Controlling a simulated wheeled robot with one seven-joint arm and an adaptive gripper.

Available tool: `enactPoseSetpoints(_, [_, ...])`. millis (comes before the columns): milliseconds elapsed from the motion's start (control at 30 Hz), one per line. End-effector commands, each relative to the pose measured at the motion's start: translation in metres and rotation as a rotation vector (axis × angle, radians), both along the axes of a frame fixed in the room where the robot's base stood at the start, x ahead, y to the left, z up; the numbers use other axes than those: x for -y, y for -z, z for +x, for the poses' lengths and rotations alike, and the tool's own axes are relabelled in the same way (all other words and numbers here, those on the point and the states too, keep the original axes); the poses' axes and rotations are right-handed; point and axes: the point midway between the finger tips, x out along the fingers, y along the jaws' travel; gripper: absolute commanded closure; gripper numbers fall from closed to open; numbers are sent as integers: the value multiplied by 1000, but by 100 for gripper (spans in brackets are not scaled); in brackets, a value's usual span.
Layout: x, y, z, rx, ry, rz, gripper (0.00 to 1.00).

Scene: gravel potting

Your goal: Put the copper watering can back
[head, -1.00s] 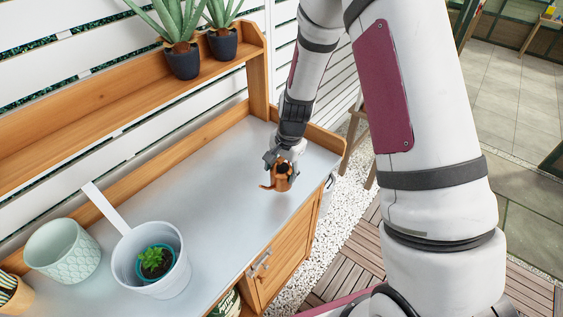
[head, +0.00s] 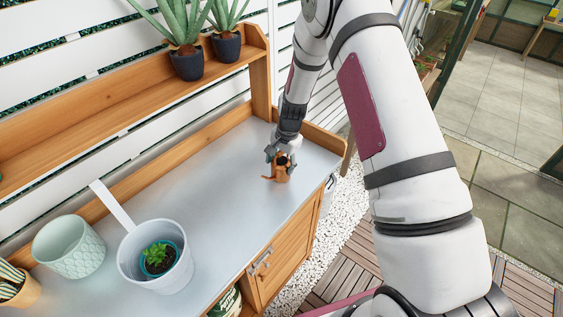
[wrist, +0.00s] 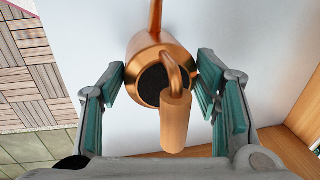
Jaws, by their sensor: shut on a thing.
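The copper watering can (head: 281,172) is at the far right end of the metal-topped bench (head: 222,190). It is small, with a spout pointing left in the head view. My gripper (head: 281,157) comes from above and is shut on it. In the wrist view, the can (wrist: 146,58) sits between the teal pads of my gripper (wrist: 158,85), its dark opening and handle facing the camera. Whether the can's base touches the bench top cannot be told.
A white scoop-like pot (head: 128,262) holds a small teal-potted succulent (head: 158,258). A pale green pot (head: 68,247) stands to its left, with a striped-content pot (head: 22,292) at the edge. Two dark-potted plants (head: 187,62) stand on the shelf (head: 110,95). The bench's middle is clear.

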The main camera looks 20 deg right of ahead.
Motion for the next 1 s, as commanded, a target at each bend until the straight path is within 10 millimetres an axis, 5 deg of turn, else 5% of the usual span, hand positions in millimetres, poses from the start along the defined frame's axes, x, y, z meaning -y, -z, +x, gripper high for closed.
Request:
enactPoseSetpoints(200, [0,3,0,0,0,0,88])
enactPoseSetpoints(233, [0,3,0,0,0,0,39])
enactPoseSetpoints(300, [0,3,0,0,0,0,23])
enactPoseSetpoints(733, [0,-3,0,0,0,0,23])
enactPoseSetpoints(1000, [4,-45,-4,5,0,0,23])
